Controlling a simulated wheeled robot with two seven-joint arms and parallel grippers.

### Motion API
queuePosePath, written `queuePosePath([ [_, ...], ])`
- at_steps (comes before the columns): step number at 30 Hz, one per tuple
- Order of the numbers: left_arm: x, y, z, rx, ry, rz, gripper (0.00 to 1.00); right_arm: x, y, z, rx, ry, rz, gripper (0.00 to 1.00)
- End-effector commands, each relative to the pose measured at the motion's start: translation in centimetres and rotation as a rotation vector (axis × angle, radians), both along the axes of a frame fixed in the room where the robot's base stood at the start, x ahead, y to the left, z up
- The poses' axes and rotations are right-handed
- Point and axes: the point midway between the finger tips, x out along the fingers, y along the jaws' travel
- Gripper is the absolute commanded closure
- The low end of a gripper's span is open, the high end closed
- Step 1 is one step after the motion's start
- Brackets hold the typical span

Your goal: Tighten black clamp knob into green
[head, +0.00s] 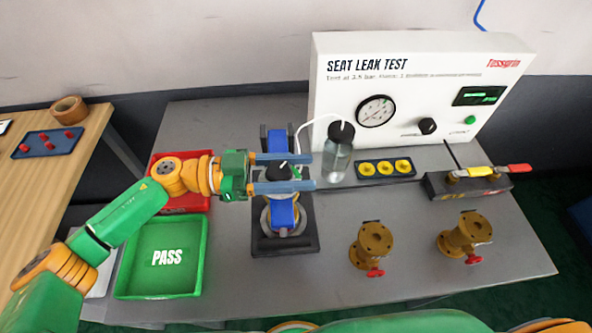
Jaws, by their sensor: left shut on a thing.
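The black clamp knob (281,172) is on top of the clamp fixture (284,243), which has a dark base and blue clamp parts. My left gripper (300,172) reaches in from the left, with its two blue-grey fingers on either side of the knob, shut on it. A small patch of green shows just right of the knob, partly hidden by the fingers. A metal part sits in the fixture under the blue clamp part and is partly covered. I cannot read the knob's angle. My right gripper is not in view.
The seat leak test panel (415,92) stands behind, with a clear bottle (337,158) and thin white tube near the fixture. A green PASS tray (130,277) and red tray (190,203) lie left. Two brass valves (374,242) (466,233) stand right.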

Motion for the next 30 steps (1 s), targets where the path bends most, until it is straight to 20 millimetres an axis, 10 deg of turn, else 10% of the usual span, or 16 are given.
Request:
queuePosePath([
  [15,-1.0,0.2,-0.5,-0.002,-0.003,-0.37,1.0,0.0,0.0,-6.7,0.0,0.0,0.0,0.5],
  [30,-1.3,0.4,0.0,-0.002,0.0,-0.48,1.0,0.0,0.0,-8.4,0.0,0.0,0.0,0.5],
])
